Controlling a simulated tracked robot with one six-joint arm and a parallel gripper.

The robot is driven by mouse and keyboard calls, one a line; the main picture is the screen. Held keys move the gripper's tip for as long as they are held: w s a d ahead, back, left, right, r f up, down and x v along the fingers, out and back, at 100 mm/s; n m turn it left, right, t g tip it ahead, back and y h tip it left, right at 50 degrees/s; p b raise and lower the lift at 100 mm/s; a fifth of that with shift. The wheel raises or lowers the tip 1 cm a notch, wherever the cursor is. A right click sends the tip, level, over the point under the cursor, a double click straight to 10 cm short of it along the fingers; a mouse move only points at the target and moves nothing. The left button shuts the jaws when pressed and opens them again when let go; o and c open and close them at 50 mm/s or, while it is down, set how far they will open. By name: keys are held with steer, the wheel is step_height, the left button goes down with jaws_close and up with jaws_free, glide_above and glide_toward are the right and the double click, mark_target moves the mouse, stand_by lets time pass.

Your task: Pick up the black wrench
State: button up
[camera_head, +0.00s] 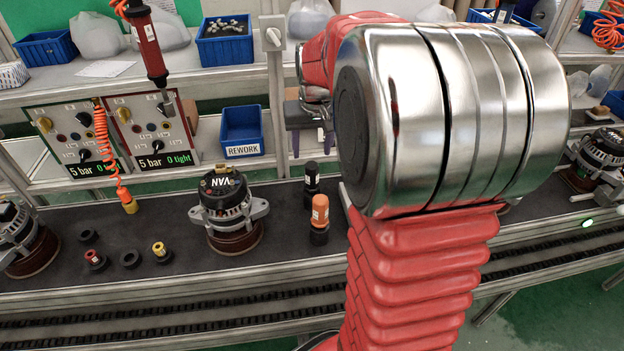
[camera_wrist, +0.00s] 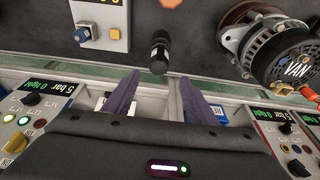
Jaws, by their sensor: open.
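The black wrench (camera_head: 312,190) stands upright on the dark worktop, just behind a shorter orange tool (camera_head: 320,213). In the wrist view, the black wrench (camera_wrist: 160,52) is ahead of the fingertips, roughly centred between them. My gripper (camera_wrist: 157,92) is open with its two purple fingers apart and nothing between them. The wrench is beyond the fingers and not between them. In the head view, my gripper (camera_head: 311,138) is partly hidden behind my red and chrome arm, and the fingers show above and behind the wrench.
An alternator (camera_head: 230,212) stands left of the wrench. Red, yellow and black small parts lie farther left. A blue REWORK bin (camera_head: 242,133) and gauge panels (camera_head: 150,128) stand behind.

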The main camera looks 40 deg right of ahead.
mark_target(311, 165)
steer(key=x, duration=0.7)
steer(key=shift+f, duration=0.25)
steer(key=shift+x, duration=2.55)
steer(key=shift+s+d, duration=0.1)
steer(key=shift+c, duration=0.2)
steer(key=c, duration=1)
steer(key=shift+r, duration=0.15)
step_height(311, 165, up, 10)
steer(key=shift+f, duration=0.1)
